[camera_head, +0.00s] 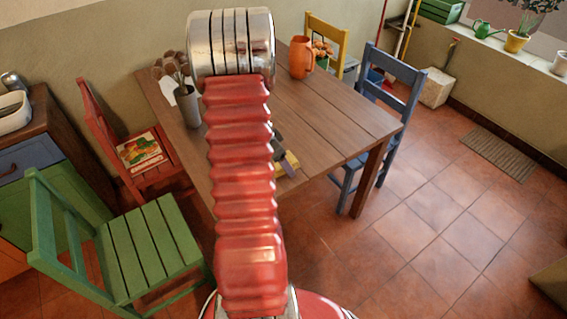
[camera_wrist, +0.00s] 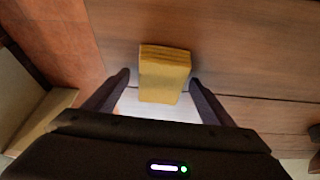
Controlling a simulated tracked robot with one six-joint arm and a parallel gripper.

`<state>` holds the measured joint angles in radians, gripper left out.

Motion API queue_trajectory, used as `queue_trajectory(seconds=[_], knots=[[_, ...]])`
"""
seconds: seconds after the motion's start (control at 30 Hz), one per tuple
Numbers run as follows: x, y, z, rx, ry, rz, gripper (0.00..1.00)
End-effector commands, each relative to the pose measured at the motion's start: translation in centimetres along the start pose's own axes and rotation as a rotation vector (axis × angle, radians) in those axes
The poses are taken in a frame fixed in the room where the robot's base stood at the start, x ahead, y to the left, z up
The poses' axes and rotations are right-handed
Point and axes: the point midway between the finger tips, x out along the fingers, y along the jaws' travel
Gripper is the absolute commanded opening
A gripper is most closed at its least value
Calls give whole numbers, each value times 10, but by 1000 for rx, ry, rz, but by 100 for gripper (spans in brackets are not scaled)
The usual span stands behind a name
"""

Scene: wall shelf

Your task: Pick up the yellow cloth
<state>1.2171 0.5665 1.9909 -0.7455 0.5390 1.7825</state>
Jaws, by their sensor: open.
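The yellow cloth (camera_wrist: 164,73) is a folded block lying on the wooden table (camera_wrist: 240,62) in the wrist view. In the head view a small yellow part of the cloth (camera_head: 289,164) shows beside my red arm; the rest is hidden. My gripper (camera_wrist: 160,78) is open in the wrist view, with one dark finger on each side of the cloth's near part. Gaps show between the fingers and the cloth. In the head view my gripper (camera_head: 283,150) is mostly hidden behind the arm.
A grey vase (camera_head: 188,106) with dried stems stands on the table's left, an orange jug (camera_head: 301,58) and a flower pot at its far end. Green (camera_head: 150,250), red (camera_head: 150,155), blue (camera_head: 392,100) and yellow chairs surround the table. Its right part is clear.

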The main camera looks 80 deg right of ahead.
Motion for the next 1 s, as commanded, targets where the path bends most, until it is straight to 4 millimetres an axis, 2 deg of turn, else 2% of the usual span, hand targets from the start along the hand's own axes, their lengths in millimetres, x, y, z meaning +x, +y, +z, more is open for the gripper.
queue_trajectory(seconds=[0.37, 0.9, 1.0], knots=[[2, 0, 1, 0, 0, 0, 75], [2, 0, 1, 0, 0, 0, 37], [2, 0, 1, 0, 0, 0, 33]])
